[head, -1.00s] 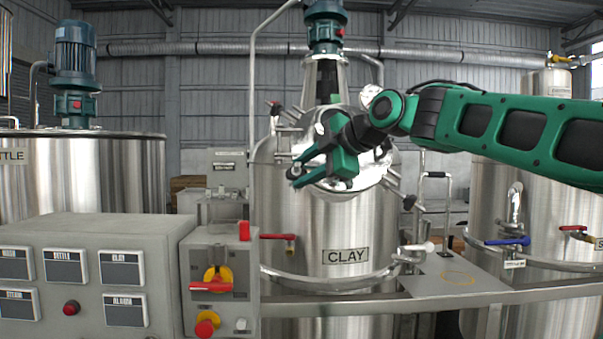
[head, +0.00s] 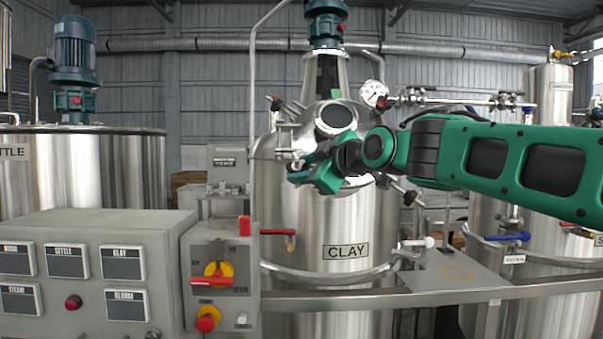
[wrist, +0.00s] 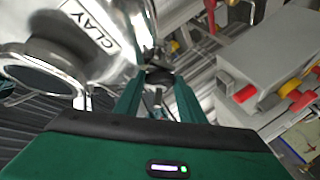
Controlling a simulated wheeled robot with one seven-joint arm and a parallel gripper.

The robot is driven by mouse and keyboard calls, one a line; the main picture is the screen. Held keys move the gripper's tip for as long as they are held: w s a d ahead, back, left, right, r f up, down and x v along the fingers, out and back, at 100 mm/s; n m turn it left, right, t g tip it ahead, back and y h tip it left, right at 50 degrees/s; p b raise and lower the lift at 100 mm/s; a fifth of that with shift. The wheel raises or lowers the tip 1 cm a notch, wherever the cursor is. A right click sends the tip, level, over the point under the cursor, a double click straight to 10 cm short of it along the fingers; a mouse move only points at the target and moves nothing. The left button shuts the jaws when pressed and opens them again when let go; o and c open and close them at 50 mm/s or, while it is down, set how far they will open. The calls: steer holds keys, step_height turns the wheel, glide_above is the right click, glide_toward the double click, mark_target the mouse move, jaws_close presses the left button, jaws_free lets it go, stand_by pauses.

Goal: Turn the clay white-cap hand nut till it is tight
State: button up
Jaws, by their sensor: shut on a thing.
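The clay tank (head: 330,225) stands in the middle of the head view, its CLAY label facing me. Its domed lid carries a round glass port and several clamp bolts with hand nuts. My gripper (head: 298,172) is at the left front of the lid, pointing left. In the wrist view my gripper (wrist: 158,88) has its fingers close together around a dark round hand nut (wrist: 158,74), with a thin bolt below it. The gripper is shut on this nut.
A hand nut with a dark knob (head: 410,197) sticks out at the lid's right. A red-handled valve (head: 285,234) is below my gripper. The control box (head: 220,275) stands in front at left. A rail (head: 390,293) crosses in front of the tank.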

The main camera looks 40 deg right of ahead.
steer(key=shift+a+r, duration=0.1)
steer(key=shift+a, duration=0.1)
steer(key=o, duration=1)
steer(key=shift+o, duration=0.2)
steer(key=shift+d, duration=0.1)
steer(key=shift+s+r, duration=0.1)
steer(key=shift+s, duration=0.4)
steer(key=s+r, duration=0.1)
steer(key=s, duration=0.8)
steer(key=shift+s+a+r, duration=0.15)
steer(key=shift+a+r, duration=0.1)
steer(key=shift+a, duration=0.2)
